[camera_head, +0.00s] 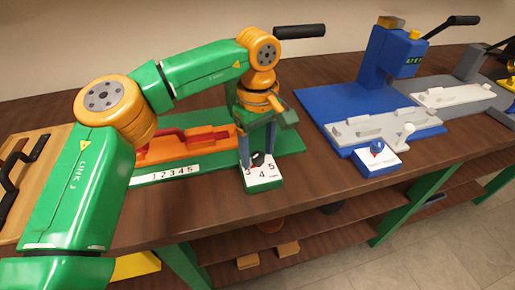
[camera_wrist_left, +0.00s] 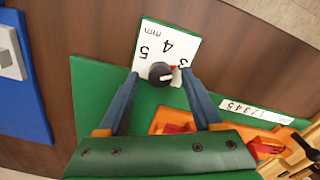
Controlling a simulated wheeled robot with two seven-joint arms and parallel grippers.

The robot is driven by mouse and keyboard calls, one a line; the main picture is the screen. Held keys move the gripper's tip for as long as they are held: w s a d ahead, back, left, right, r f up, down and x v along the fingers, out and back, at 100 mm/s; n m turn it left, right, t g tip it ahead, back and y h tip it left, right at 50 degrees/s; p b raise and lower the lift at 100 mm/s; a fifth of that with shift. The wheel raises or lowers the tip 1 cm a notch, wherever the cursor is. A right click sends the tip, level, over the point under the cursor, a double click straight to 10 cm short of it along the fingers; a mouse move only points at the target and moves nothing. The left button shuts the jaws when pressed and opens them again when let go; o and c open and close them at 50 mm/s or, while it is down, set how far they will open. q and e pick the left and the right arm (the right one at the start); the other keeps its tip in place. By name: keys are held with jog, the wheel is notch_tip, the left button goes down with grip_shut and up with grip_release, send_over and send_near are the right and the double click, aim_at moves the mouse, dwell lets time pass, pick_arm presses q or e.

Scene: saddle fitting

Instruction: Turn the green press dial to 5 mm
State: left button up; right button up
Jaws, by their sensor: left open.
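The green press dial is a black knob (camera_wrist_left: 160,74) on a white plate (camera_wrist_left: 168,44) marked 3, 4, 5 and mm. In the head view the knob (camera_head: 257,159) shows on the plate (camera_head: 262,182) at the front edge of the green press base (camera_head: 290,139). My left gripper (camera_head: 258,158) points down over the dial with its fingers apart. In the left wrist view the open fingers (camera_wrist_left: 160,71) stand on either side of the knob, with gaps. The right gripper is not in view.
An orange fixture with a red clamp (camera_head: 180,142) and a 1-to-5 scale (camera_head: 163,174) lie left of the dial. A blue press (camera_head: 390,65) with its own blue dial (camera_head: 376,147) stands to the right. Bare brown tabletop (camera_head: 320,185) lies between and in front.

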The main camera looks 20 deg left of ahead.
pick_arm(q)
jog(key=shift+s+d+r, duration=0.1)
jog(key=shift+s+r, duration=0.05)
jog(key=c, duration=0.5)
grip_shut()
